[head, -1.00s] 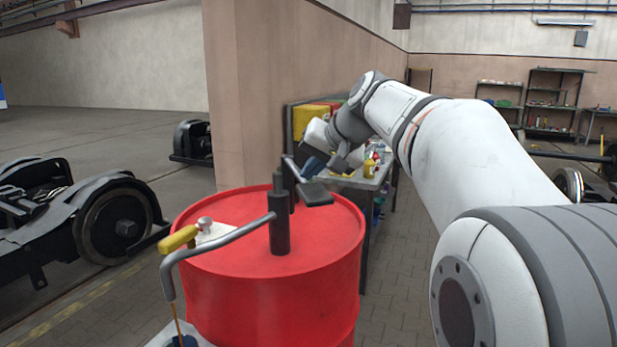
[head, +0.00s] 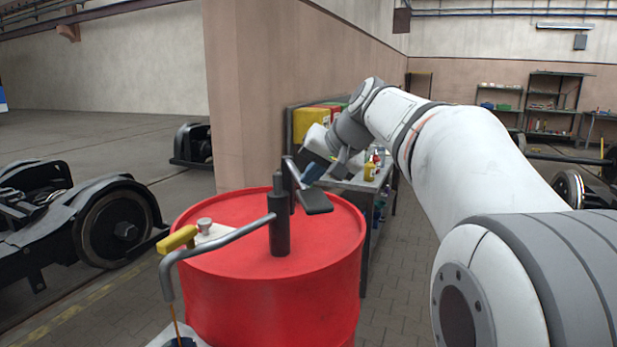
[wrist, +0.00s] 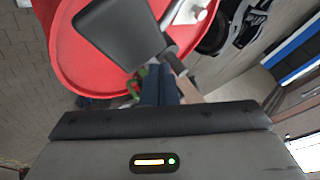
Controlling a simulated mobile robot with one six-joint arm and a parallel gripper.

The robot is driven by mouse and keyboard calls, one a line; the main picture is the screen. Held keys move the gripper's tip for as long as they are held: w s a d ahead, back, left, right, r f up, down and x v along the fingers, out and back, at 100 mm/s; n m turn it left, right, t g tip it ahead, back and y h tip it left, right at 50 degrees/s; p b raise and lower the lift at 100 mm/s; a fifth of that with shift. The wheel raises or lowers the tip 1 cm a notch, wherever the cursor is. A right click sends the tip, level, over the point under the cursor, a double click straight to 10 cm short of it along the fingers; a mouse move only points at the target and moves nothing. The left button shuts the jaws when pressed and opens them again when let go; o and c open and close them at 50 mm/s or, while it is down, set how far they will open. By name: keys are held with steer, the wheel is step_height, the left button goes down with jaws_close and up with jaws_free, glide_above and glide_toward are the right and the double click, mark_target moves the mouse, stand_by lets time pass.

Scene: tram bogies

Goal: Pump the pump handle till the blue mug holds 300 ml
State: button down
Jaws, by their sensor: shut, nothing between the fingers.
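The pump (head: 280,233) stands upright on a red drum. Its handle (head: 316,203) is a metal lever ending in a flat black pad, which tilts over the drum's right half. The pad also fills the upper middle of the wrist view (wrist: 118,32). My gripper (head: 311,174), with dark blue fingers, is shut and empty just above the pad; I cannot tell if it touches. Its fingers show in the wrist view (wrist: 156,85). A thin amber stream (head: 176,322) falls from the spout into the blue mug (head: 183,342). Only the mug's top shows at the bottom edge; its level is hidden.
The red drum (head: 330,285) fills the centre. A yellow piece (head: 177,239) sits by the spout bend, and a small grey cap (head: 204,224) lies near it. A cluttered bench (head: 368,184) stands behind, beside a wall corner. Floor is free to the right of the drum.

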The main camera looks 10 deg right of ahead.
mark_target(311, 189)
steer(key=shift+f+b, duration=1.15)
steer(key=shift+f, duration=0.25)
stand_by(0.9)
steer(key=shift+r, duration=0.15)
stand_by(0.3)
steer(key=shift+r+p, duration=2.8)
steer(key=shift+r, duration=0.4)
steer(key=shift+r, duration=0.1)
step_height(311, 189, up, 5)
steer(key=p, duration=0.4)
steer(key=shift+w, duration=0.1)
